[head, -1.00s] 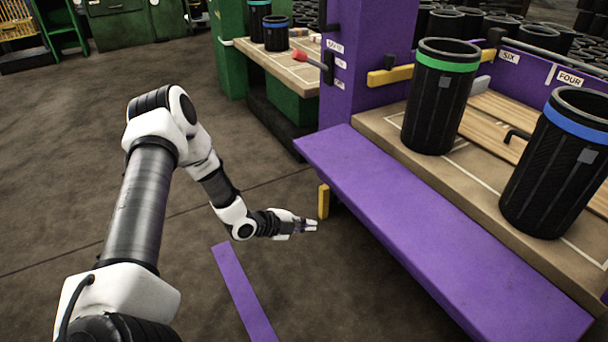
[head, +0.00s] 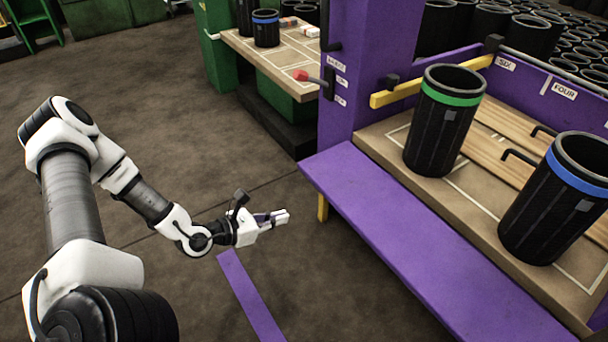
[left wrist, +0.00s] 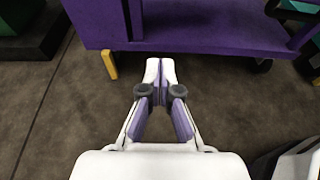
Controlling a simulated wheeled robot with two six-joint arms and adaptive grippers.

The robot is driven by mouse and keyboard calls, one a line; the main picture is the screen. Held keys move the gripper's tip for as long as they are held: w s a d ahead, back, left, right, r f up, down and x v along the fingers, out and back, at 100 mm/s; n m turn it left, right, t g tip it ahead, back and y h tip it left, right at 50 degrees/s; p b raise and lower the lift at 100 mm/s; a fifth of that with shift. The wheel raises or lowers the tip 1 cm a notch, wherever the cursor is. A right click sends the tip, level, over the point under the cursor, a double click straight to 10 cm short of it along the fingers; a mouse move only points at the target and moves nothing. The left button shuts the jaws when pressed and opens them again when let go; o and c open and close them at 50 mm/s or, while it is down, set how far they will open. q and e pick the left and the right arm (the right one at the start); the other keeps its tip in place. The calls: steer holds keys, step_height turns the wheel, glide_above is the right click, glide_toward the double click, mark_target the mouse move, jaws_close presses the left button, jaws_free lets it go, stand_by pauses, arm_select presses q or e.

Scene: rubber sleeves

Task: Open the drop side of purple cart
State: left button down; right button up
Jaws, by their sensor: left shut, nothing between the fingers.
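The purple cart's post (head: 365,70) and deck (head: 390,150) stand at the right of the head view. Its long purple side panel (head: 425,245) is folded outward along the deck's front edge, like a ledge. I cannot tell whether it lies level or slopes. A yellow piece (head: 322,208) shows under the panel's left end; it also shows in the left wrist view (left wrist: 109,65). My left gripper (head: 285,217) is shut and empty, left of the panel and apart from it. My right gripper is not in view.
Black sleeves with a green band (head: 445,120) and a blue band (head: 560,200) stand on the deck. A green cart (head: 240,60) stands behind. A purple strip (head: 250,297) marks the floor. Open floor lies left.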

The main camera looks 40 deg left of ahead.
mark_target(317, 183)
arm_select(q)
steer(key=r+b+x, duration=0.1)
steer(key=b+x, duration=0.8)
steer(key=r, duration=0.4)
steer(key=shift+w+d+r+p, duration=0.1)
steer(key=shift+w+p, duration=0.3)
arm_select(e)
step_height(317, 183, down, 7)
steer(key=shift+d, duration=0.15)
arm_select(q)
steer(key=shift+r, duration=0.1)
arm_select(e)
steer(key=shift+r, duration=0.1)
arm_select(q)
step_height(317, 183, up, 4)
steer(key=p, duration=0.6)
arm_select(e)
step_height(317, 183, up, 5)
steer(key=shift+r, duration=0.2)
